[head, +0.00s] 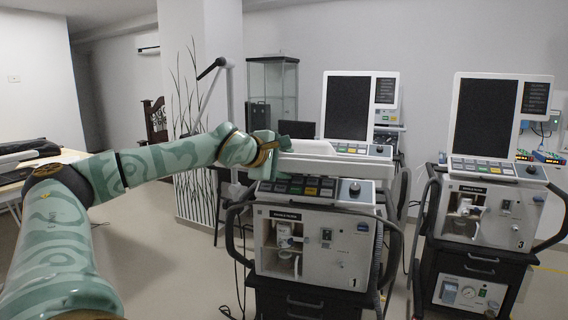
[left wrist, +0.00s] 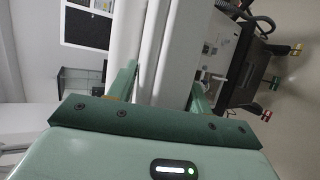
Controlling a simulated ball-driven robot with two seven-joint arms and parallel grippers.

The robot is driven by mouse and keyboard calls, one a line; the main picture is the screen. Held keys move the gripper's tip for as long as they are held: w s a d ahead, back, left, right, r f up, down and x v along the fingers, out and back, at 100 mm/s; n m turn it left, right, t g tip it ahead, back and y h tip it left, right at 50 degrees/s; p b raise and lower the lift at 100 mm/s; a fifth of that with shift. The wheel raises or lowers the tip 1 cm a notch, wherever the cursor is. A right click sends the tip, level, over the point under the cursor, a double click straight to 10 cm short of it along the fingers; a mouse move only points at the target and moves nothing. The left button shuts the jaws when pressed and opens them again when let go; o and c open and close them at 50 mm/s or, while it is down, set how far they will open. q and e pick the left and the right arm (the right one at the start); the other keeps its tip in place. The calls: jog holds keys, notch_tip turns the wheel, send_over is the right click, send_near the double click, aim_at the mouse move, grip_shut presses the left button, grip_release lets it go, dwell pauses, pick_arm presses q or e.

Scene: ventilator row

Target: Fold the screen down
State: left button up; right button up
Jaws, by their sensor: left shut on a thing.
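The screen (head: 340,165) of the front ventilator marked 1 (head: 315,245) is a white slab. It lies nearly level above the keypad (head: 300,189), seen almost edge-on, so its display face is hidden. My left gripper (head: 282,150) is at the screen's left end and shut on it. In the left wrist view the white screen (left wrist: 160,50) passes between the two green fingers of my left gripper (left wrist: 163,88). My right gripper is not in view.
Ventilator 3 (head: 490,215) stands at the right with its screen (head: 488,115) upright. Another upright screen (head: 348,108) stands behind the front ventilator. A table (head: 70,155) is at the far left. A glass cabinet (head: 272,90) stands at the back.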

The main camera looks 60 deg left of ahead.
pick_arm(q)
jog(key=o, duration=1.2)
jog(key=shift+f, duration=0.4)
jog(key=shift+o, duration=0.2)
jog(key=shift+w+a, duration=0.1)
jog(key=shift+w, duration=0.1)
jog(key=shift+s+r, duration=0.15)
jog(key=shift+r, duration=0.05)
jog(key=p+v, duration=0.2)
jog(key=v, duration=1.4)
jog(key=shift+f, duration=0.15)
